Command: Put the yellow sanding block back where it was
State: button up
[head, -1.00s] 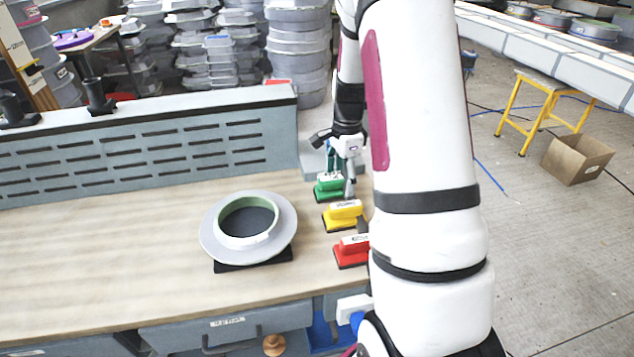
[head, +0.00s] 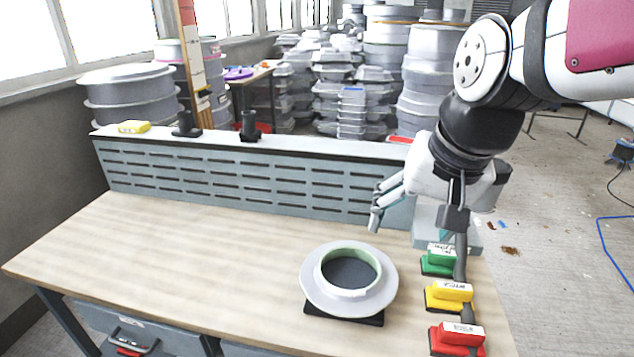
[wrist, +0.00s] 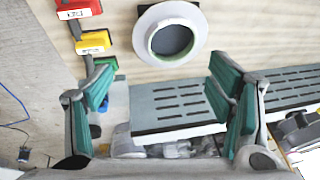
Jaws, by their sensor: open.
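A yellow sanding block (head: 449,295) sits on the right side of the bench between a green block (head: 439,260) and a red block (head: 457,339). It also shows in the wrist view (wrist: 93,41). A second yellow block-like thing (head: 134,127) lies on the ledge on top of the slotted back panel, at the far left. My gripper (head: 415,215) is open and empty above the back right of the bench, behind the row of blocks. In the wrist view my gripper (wrist: 163,90) has its fingers wide apart with nothing between them.
A pale ring-shaped mould (head: 349,279) stands on a black pad at the bench's middle right. The slotted panel (head: 240,170) runs along the back, with black holders (head: 250,126) on its ledge. The left of the bench top (head: 150,235) is clear.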

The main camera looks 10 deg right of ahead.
jog(key=s+a+r+n+t, duration=0.1)
jog(key=s+a+n, duration=0.3)
jog(key=s, duration=0.3)
jog(key=shift+r+n, duration=0.2)
jog(key=shift+n, duration=0.5)
